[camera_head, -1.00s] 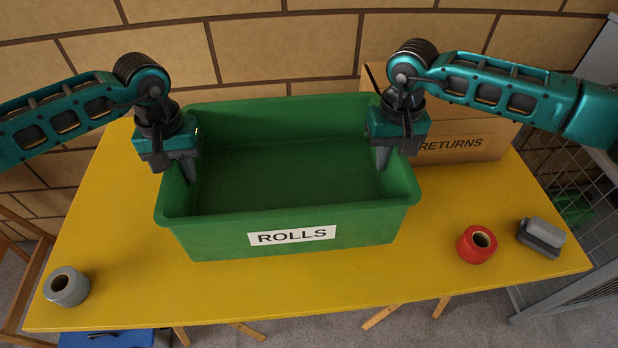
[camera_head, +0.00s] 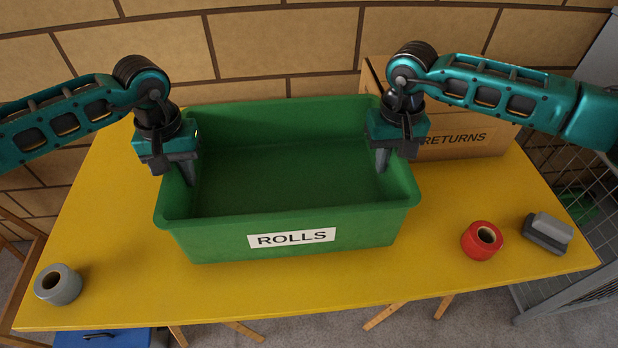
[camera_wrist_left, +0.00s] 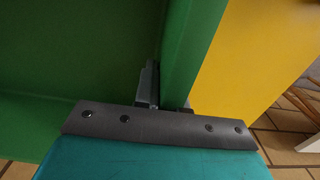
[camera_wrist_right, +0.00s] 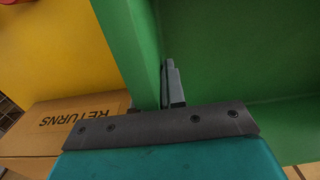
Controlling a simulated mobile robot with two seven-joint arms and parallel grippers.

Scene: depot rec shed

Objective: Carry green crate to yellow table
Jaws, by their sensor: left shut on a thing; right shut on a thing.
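The green crate (camera_head: 372,230), labelled ROLLS, is upright over the middle of the yellow table (camera_head: 330,285). Its inside looks empty. I cannot tell whether its base touches the tabletop. My left gripper (camera_head: 184,172) is shut on the crate's left wall, and my right gripper (camera_head: 384,160) is shut on its right wall. The left wrist view shows a finger against the green wall (camera_wrist_left: 195,45), with yellow tabletop beyond. The right wrist view shows the other wall (camera_wrist_right: 135,50) between the right fingers. The outer fingers are mostly hidden.
A cardboard box (camera_head: 460,146) labelled RETURNS stands at the back right, close to the crate. Red tape (camera_head: 480,242) and a grey block-like item (camera_head: 548,233) lie at the right. Grey tape (camera_head: 58,285) lies front left. A brick wall (camera_head: 280,50) is behind.

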